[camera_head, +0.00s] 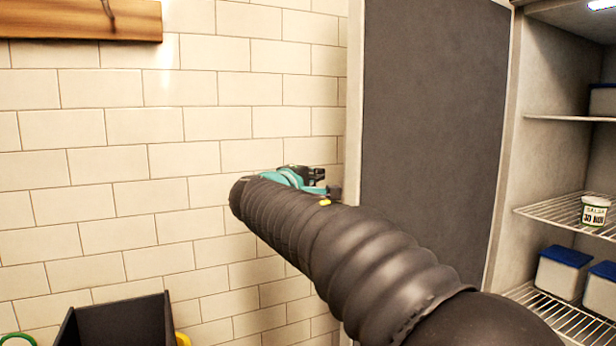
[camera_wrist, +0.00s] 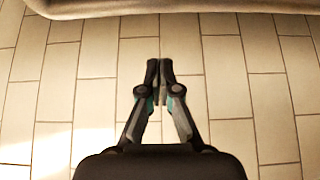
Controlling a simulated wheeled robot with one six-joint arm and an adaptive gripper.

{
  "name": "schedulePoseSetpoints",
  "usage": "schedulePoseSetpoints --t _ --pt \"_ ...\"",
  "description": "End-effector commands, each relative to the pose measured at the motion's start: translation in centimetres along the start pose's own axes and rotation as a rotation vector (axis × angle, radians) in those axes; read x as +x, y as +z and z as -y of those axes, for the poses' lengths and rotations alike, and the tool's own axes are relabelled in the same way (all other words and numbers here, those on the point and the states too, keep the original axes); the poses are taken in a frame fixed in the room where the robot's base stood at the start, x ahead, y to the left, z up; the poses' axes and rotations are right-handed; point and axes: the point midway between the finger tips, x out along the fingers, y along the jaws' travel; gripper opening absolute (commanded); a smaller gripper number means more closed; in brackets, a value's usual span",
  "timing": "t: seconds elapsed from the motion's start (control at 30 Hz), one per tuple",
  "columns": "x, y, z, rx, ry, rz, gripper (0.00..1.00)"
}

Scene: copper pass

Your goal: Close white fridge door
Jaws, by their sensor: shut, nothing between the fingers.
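The white fridge stands open at the right of the head view, with its lit interior (camera_head: 560,110) showing. Its door (camera_head: 430,120) is swung out to the left; a dark grey inner panel with a pale frame faces me. My gripper (camera_head: 330,188) is near the door's pale free edge, at its left, partly hidden behind my arm. I cannot tell whether it touches the door. In the wrist view my gripper (camera_wrist: 166,65) is shut and empty, in front of wall tiles. A pale rounded edge (camera_wrist: 180,8), perhaps the door's, crosses the top.
Inside the fridge are wire shelves (camera_head: 545,214), a salsa tub (camera_head: 595,210) and blue-lidded containers (camera_head: 562,272). A white tiled wall (camera_head: 120,190) is behind my gripper. A wooden rail (camera_head: 70,20) is at upper left, a dark bin (camera_head: 120,325) at lower left.

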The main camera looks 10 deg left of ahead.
Motion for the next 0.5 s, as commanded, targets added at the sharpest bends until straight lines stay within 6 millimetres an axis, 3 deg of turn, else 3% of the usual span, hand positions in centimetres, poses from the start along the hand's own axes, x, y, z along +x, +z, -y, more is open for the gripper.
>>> schedulePoseSetpoints --t 0.23,0.5 --pt "3.9 0.1 -0.1 0.0 -0.001 0.002 0.0" --pt "2.9 2.8 -0.1 0.0 0.0 0.0 0.0"
